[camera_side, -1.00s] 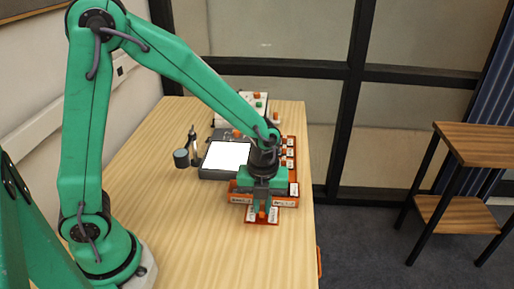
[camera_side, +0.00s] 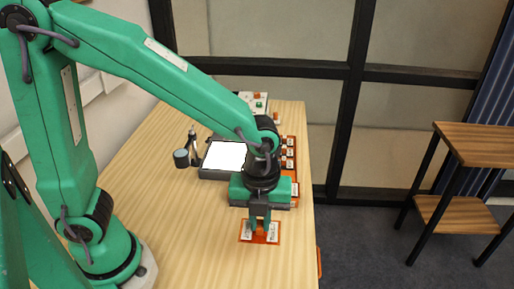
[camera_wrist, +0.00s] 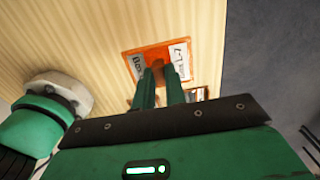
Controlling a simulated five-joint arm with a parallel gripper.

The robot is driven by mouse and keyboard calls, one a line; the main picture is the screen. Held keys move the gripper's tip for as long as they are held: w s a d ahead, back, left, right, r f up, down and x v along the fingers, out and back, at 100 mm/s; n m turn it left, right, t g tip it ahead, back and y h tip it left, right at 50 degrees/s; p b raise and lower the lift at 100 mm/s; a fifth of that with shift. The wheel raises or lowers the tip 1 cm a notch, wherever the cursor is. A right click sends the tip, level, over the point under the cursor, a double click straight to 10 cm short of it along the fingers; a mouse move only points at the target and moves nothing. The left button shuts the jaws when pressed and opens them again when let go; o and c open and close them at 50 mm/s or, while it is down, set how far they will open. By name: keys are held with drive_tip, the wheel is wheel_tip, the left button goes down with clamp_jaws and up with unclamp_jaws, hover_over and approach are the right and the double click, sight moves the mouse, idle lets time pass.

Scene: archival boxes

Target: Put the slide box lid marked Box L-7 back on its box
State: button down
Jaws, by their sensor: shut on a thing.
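My gripper (camera_side: 260,226) points down and is shut on an orange lid (camera_side: 273,232) with white labels, over the near part of the table. In the wrist view the lid (camera_wrist: 150,53) lies flat beyond the fingertips (camera_wrist: 160,72); its labels read something like "Box" and "L-7", partly blurred. The fingers close at the lid's middle. I cannot tell how high the lid is above the table. An orange box row (camera_side: 295,188) is mostly hidden behind my gripper, so the lid's own box cannot be made out.
Small orange labelled boxes (camera_side: 289,152) stand along the table's right side. A grey light panel with a bright white top (camera_side: 224,156) lies left of them, beside a dark cup-like item (camera_side: 181,158). The near wooden table (camera_side: 200,225) is clear.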

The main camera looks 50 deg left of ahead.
drive_tip(key=shift+w+a, duration=0.1)
idle(0.4)
drive_tip(key=shift+w+a, duration=0.4)
drive_tip(key=w+a, duration=0.4)
drive_tip(key=a, duration=0.5)
drive_tip(key=w+a+f, duration=0.1)
drive_tip(key=w+a, duration=0.4)
drive_tip(key=a, duration=0.5)
drive_tip(key=shift+f, duration=0.2)
drive_tip(key=shift+d+f, duration=0.1)
drive_tip(key=shift+f, duration=1.25)
drive_tip(key=shift+f, duration=0.2)
drive_tip(key=shift+f, duration=0.5)
